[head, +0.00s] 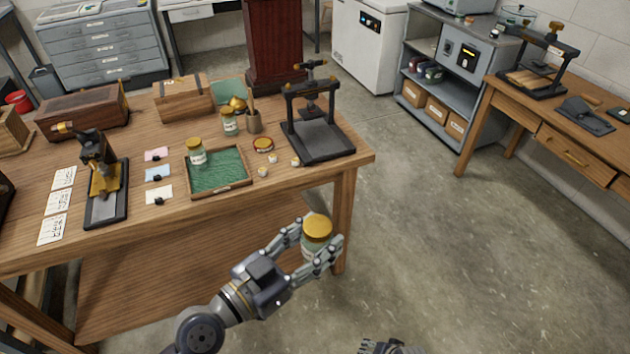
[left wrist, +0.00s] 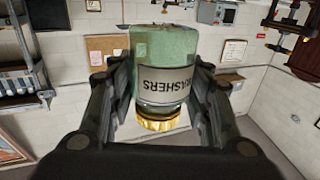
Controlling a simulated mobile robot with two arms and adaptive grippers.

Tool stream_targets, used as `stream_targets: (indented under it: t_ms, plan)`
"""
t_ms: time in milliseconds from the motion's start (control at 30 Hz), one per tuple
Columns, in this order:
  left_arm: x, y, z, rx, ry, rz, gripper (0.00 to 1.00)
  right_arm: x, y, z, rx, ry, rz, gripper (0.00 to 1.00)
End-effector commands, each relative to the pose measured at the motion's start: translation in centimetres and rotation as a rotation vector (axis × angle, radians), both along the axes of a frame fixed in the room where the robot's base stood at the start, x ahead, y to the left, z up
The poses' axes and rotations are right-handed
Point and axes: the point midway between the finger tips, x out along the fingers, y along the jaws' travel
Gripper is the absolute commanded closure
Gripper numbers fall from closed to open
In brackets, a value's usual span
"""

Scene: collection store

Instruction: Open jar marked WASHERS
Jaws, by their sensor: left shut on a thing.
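The jar marked WASHERS (left wrist: 165,82) is a greenish glass jar with a white label and a gold lid (head: 317,227). My left gripper (head: 319,240) is shut around its body, one finger on each side. In the head view the jar is held lid up, off the table's front edge, over the floor. In the left wrist view the jar and its label look upside down, with the lid at the bottom. The lid is on the jar. Only a dark piece of my right gripper (head: 388,347) shows at the bottom edge; its jaws are hidden.
The wooden table (head: 270,190) holds a green-lined tray (head: 228,177) with another gold-lidded jar (head: 196,152), a third jar (head: 229,122), and a black press (head: 318,140). A side desk (head: 505,110) stands at the right. The floor (head: 440,240) between is clear.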

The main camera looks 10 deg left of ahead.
Motion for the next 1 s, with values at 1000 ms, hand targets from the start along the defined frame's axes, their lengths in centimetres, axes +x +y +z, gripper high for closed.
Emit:
stream_targets:
  t_ms: [1000]
  plan:
    - [0.0, 0.0, 0.1, -0.001, -0.002, 0.0, 1.0, 22.5, 21.2, 38.8, 0.541, 0.15, -0.277, 0.44]
